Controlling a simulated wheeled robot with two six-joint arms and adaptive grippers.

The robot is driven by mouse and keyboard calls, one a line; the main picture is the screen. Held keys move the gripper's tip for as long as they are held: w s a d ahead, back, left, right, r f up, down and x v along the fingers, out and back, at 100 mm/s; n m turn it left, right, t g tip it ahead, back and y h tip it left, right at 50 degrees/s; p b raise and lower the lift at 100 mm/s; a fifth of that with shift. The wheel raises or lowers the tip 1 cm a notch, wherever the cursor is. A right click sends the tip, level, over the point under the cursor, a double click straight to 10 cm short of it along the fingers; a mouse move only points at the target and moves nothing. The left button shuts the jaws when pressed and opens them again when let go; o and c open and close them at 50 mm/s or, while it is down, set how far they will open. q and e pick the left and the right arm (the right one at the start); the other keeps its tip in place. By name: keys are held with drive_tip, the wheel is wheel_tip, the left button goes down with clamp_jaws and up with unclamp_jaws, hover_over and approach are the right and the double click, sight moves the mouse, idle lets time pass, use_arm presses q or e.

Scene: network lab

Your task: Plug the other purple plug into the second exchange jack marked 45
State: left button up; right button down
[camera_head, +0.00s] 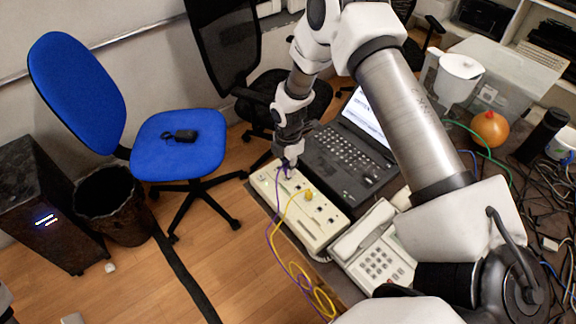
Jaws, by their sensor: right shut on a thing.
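The exchange (318,233) is a flat cream box with a row of small jacks, near the table's left edge. My right gripper (288,161) points down over its far end and is shut on a purple plug (288,170). The plug is at or just above the box top; I cannot tell whether it is in a jack. A purple cable (269,238) runs from the far end down the box's left side. The jack markings are too small to read, and the gripper partly hides the far jacks. My left gripper is not in view.
A yellow plug (308,195) sits on the exchange, its yellow cable (291,266) looping over the edge. A black laptop (345,160) and a desk phone (376,256) stand close on the right. A blue chair (180,145) is left.

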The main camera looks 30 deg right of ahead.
drive_tip(key=shift+f+b, duration=0.6)
drive_tip(key=shift+f, duration=0.2)
idle(1.1)
drive_tip(key=c, duration=1.1)
unclamp_jaws()
wheel_tip(320, 180, up, 12)
drive_tip(key=shift+r, duration=0.1)
